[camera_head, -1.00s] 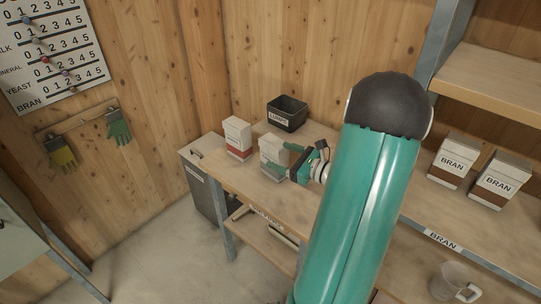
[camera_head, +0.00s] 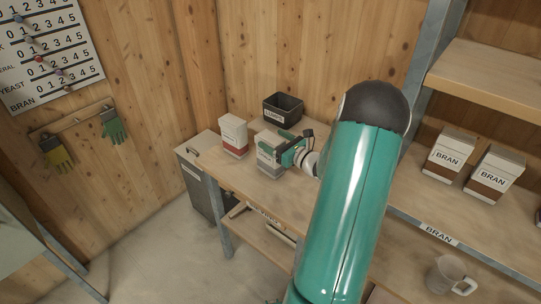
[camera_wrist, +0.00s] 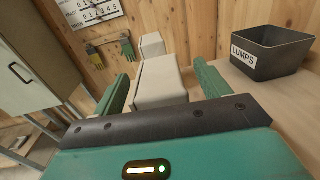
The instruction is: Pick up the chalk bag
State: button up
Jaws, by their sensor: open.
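A white bag with a grey band (camera_head: 266,153) stands upright on the wooden bench; its label is too small to read. A similar white bag with a red band (camera_head: 232,136) stands just left of it. My gripper (camera_head: 287,152) is open at the right side of the grey-banded bag and partly covers it. In the wrist view a white bag (camera_wrist: 160,82) lies between the two teal fingers of my gripper (camera_wrist: 162,70), with gaps showing on both sides. A second white bag (camera_wrist: 152,46) is beyond it. The bag's lower part is hidden by my gripper.
A black bin labelled LUMPS (camera_wrist: 270,52) stands behind the bags, near the wall, and also shows in the head view (camera_head: 283,109). Two BRAN bags (camera_head: 450,155) stand at the right. A mug (camera_head: 447,276) is at lower right. A grey cabinet (camera_head: 203,180) adjoins the bench.

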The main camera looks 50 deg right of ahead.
jog(key=shift+w, duration=1.1)
grip_shut()
jog(key=shift+r, duration=0.1)
